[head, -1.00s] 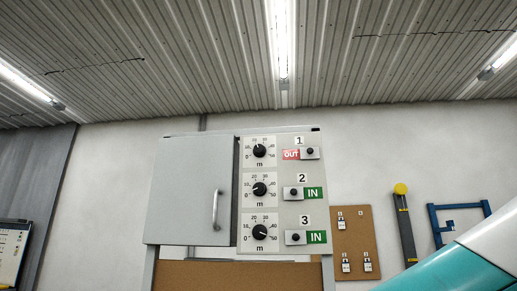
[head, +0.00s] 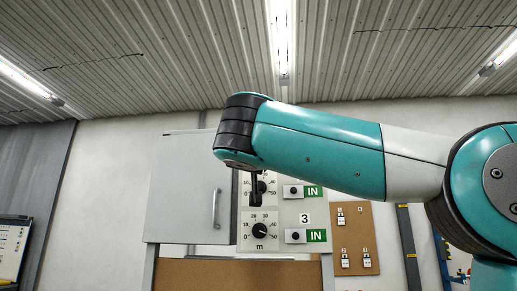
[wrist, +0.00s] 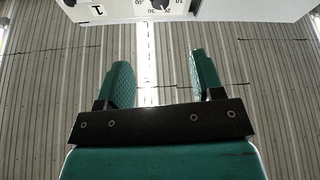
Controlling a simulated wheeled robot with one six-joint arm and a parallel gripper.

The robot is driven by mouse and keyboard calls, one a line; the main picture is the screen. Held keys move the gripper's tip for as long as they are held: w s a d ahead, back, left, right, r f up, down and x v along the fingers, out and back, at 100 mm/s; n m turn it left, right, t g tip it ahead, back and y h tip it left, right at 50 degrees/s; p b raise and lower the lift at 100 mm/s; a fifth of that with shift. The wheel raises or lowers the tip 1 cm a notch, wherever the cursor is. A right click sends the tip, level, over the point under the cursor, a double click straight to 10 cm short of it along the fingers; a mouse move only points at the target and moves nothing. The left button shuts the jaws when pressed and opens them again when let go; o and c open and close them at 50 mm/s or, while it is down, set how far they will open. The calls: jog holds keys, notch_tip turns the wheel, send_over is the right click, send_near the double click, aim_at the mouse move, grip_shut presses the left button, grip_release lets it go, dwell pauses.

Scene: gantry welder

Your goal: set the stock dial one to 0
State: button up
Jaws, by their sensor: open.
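Stock dial one is hidden behind my arm in the head view. In the wrist view, a dial's black knob (wrist: 160,4) shows at the top edge, cut off, beside the label 1 (wrist: 97,11), so it is dial one; its pointer cannot be read. My gripper (wrist: 160,76) is open and empty, its two teal fingers apart from the knob, with ceiling seen between them. In the head view, a dark part at the end of my arm (head: 256,188) hangs in front of dial two (head: 264,188), partly covering it.
Dial three (head: 260,231) is below, with switches two (head: 293,191) and three (head: 295,237) to the right, both beside IN labels. A grey cabinet door (head: 185,190) with a handle (head: 216,208) is left of the dials. A cork board (head: 354,225) hangs at right.

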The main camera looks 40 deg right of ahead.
jog(key=p+x, duration=1)
jog(key=x, duration=0.7)
jog(key=shift+d, duration=0.1)
jog(key=c, duration=0.9)
